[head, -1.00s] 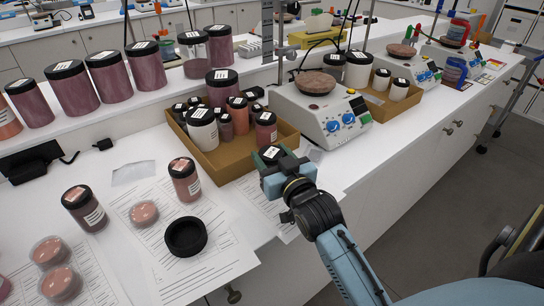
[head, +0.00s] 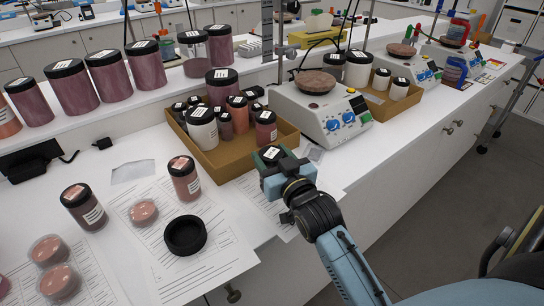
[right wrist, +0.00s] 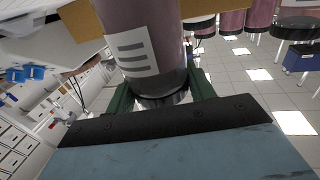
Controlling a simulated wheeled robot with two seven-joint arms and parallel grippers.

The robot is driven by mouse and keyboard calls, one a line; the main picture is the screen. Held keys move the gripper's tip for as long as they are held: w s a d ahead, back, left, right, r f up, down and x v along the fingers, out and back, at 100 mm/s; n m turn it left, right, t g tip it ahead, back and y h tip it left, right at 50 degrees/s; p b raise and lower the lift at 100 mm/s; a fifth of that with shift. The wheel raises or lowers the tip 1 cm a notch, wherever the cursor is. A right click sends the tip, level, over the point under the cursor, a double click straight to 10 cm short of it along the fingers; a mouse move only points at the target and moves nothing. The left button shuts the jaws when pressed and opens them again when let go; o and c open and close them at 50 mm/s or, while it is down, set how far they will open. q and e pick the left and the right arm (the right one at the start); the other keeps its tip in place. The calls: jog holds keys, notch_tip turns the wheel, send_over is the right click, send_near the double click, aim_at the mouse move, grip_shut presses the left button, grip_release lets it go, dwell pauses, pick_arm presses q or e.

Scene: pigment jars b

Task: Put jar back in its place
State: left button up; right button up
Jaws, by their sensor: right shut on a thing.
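My right gripper (head: 288,174) is shut on a jar at the front right of the cardboard tray (head: 240,166). Only the held jar's black, white-labelled lid (head: 271,153) shows clearly in the head view; the gripper hides its body. In the right wrist view, the jar (right wrist: 145,45) has a mauve body and a white printed label. Its dark lid end lies between the green fingers (right wrist: 163,98). The tray holds several dark-lidded jars, including a white-labelled one (head: 202,130) and a reddish one (head: 265,128) near the right side. My left gripper is not in view.
A hotplate stirrer (head: 325,118) stands right behind the tray. Two loose jars (head: 185,180) (head: 84,207), a black ring-shaped dish (head: 185,235) and round pink samples (head: 143,212) lie left on papers. Large jars line the back shelf. The bench's front edge is close.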

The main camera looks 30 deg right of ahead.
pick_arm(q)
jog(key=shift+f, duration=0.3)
pick_arm(e)
jog(key=shift+s+a+f, duration=0.15)
jog(key=shift+s+f, duration=0.05)
jog(key=shift+f, duration=0.8)
pick_arm(q)
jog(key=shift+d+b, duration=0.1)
jog(key=shift+b, duration=0.2)
pick_arm(e)
jog(key=o, duration=1.6)
jog(key=shift+c, duration=0.2)
jog(key=s, duration=0.3)
jog(key=shift+s+a, duration=0.3)
jog(key=shift+s, duration=0.05)
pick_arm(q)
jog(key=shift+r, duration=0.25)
pick_arm(e)
jog(key=s+r, duration=0.1)
jog(key=s, duration=0.8)
jog(key=shift+s+a+r, duration=0.25)
jog(key=shift+a+r, duration=0.1)
jog(key=shift+a, duration=0.05)
